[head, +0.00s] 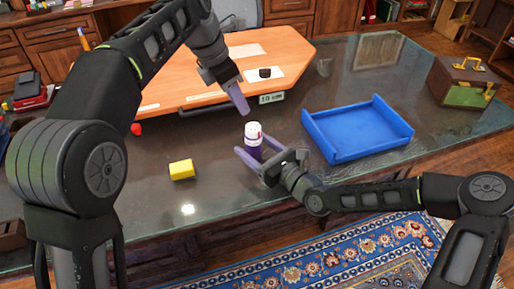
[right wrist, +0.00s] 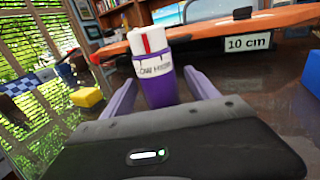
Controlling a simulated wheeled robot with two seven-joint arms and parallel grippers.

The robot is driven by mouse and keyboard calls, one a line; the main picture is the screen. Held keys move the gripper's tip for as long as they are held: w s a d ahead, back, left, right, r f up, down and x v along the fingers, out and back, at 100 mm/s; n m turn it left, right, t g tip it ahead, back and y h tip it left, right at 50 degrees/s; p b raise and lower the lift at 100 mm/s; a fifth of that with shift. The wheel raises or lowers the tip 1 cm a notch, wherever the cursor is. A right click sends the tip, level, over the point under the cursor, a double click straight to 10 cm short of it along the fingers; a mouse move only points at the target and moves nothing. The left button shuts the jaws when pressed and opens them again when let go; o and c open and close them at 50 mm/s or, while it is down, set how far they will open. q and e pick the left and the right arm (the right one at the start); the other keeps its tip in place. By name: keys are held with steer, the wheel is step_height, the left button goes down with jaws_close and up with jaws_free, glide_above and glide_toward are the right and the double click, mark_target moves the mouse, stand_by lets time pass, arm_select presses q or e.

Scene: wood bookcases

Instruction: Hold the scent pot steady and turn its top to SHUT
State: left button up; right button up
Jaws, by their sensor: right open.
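The scent pot (head: 254,141) stands upright on the glass-topped desk, with a purple body and a white top. In the right wrist view the pot (right wrist: 158,80) shows a red mark on its white top and a lettered white band. My right gripper (head: 250,154) is low at the desk, its purple fingers spread on both sides of the pot. In the right wrist view a gap shows between the pot and at least the left finger. My left gripper (head: 240,106) hangs above and slightly left of the pot, apart from it. Its fingers overlap, so their opening is unclear.
A yellow block (head: 181,170) lies left of the pot, and a blue tray (head: 359,145) lies to its right. Behind is an orange raised board (head: 200,72) with a "10 cm" label (head: 271,98). A green-and-brown box (head: 463,82) stands far right.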

steer(key=shift+c, duration=0.3)
arm_select(q)
steer(key=shift+o, duration=0.2)
arm_select(e)
jaws_close()
